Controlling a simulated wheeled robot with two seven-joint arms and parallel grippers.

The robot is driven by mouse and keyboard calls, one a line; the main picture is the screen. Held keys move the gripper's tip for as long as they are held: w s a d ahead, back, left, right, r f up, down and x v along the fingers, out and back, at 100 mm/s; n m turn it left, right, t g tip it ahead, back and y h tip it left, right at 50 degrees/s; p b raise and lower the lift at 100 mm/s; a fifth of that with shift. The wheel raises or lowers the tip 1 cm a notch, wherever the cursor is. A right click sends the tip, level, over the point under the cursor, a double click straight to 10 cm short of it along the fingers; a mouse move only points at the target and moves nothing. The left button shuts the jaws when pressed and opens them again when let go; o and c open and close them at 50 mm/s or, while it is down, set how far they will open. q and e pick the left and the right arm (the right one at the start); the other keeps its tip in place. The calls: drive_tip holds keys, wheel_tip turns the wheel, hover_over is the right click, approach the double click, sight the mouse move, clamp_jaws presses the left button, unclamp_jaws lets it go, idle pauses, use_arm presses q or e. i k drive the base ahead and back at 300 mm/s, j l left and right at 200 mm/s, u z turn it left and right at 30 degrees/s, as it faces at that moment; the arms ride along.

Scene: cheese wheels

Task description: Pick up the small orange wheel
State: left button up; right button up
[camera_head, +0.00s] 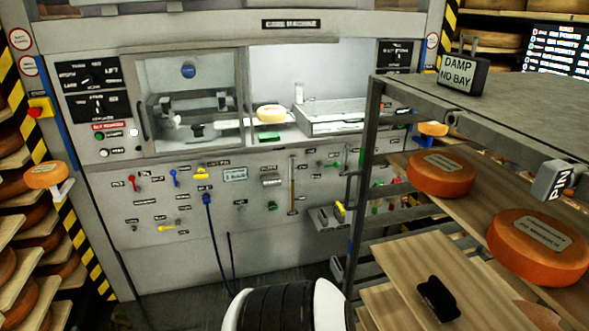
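Several orange wheels are in view, and I cannot tell for certain which is the small one. A small-looking orange wheel (433,129) sits at the far end of the right rack, partly hidden by the rack frame. Another orange wheel (45,175) with a pale label rests on a white bracket at the left. Two larger-looking labelled orange wheels, one farther (440,175) and one nearer (540,247), lie flat on the right rack's wooden shelf. Neither of my grippers can be made out.
A grey machine (150,225) with a lit bay holds a pale yellow wheel (270,113). The metal rack (361,190) blocks the right. A black object (437,298) lies on a wooden board (400,265). Shelves of wheels line the left edge.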

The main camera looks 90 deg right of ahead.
sight(539, 248)
drive_tip(key=i+j+z, duration=0.1)
drive_tip(key=z, duration=2.45)
